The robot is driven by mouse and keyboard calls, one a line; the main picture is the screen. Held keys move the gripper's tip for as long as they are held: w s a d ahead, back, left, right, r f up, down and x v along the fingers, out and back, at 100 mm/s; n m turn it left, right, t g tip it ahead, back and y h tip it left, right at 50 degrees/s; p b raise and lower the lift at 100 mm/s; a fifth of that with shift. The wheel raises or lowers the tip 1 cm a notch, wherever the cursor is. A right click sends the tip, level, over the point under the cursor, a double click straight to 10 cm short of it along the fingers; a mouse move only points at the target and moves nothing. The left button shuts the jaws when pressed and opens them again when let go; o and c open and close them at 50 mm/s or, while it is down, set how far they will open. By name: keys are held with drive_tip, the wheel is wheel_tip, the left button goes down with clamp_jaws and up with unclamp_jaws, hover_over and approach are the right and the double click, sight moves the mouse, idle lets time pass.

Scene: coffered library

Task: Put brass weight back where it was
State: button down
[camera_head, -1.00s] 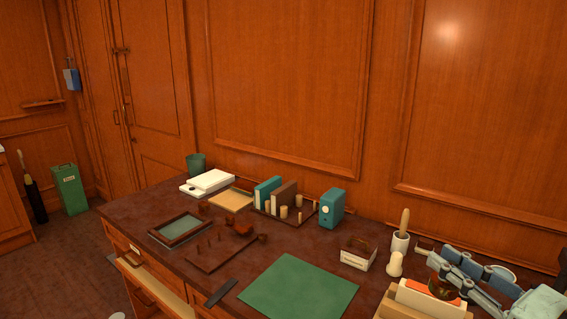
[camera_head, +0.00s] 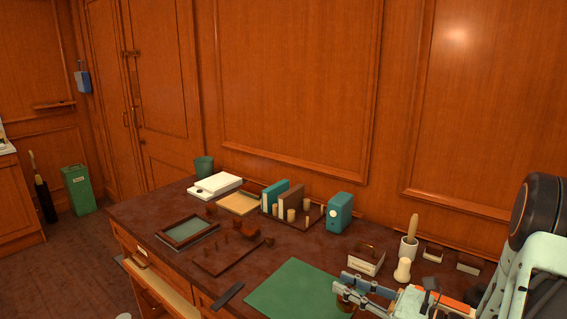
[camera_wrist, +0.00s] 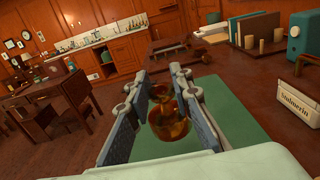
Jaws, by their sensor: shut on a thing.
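The brass weight (camera_wrist: 168,118), a shiny amber-brown knobbed piece, sits between the two fingers of my gripper (camera_wrist: 163,82) in the wrist view. My gripper is shut on it, and the green mat (camera_wrist: 140,140) shows below. In the head view my gripper (camera_head: 352,289) comes in from the lower right, with the weight (camera_head: 345,303) partly hidden by the fingers at the right edge of the green mat (camera_head: 285,295). I cannot tell its exact height above the mat.
A dark board with pegs (camera_head: 217,262) and a framed tray (camera_head: 187,231) lie left of the mat. The desk between mat and teal box is clear.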

drive_tip(key=shift+w+a+f, duration=0.2)
drive_tip(key=shift+a+f, duration=0.5)
drive_tip(key=shift+a, duration=0.2)
drive_tip(key=shift+w+d+r+p, duration=0.1)
drive_tip(key=shift+d+r+p, duration=0.1)
drive_tip(key=shift+r+p, duration=0.6)
drive_tip(key=shift+d+r+p, duration=0.1)
drive_tip(key=shift+r+p, duration=0.45)
drive_tip(key=shift+p, duration=0.6)
wheel_tip(320, 180, up, 4)
drive_tip(key=p, duration=0.9)
drive_tip(key=shift+a+r+m+t+h, duration=0.15)
drive_tip(key=shift+a+m+t+h, duration=0.1)
drive_tip(key=shift+m+t+h, duration=0.2)
drive_tip(key=shift+w+a+r+m+t+h, duration=0.1)
drive_tip(key=shift+w+m+t+h, duration=0.05)
drive_tip(key=shift+m+t+h, duration=0.7)
drive_tip(key=shift+s+d+f+m+t+h, duration=0.15)
drive_tip(key=shift+f+m+t+h, duration=0.05)
drive_tip(key=shift+m+t+h, duration=0.5)
drive_tip(key=shift+s+d+f+m+t+h, duration=0.15)
drive_tip(key=shift+m+t+h, duration=0.3)
drive_tip(key=shift+h, duration=0.35)
drive_tip(key=shift+a, duration=0.15)
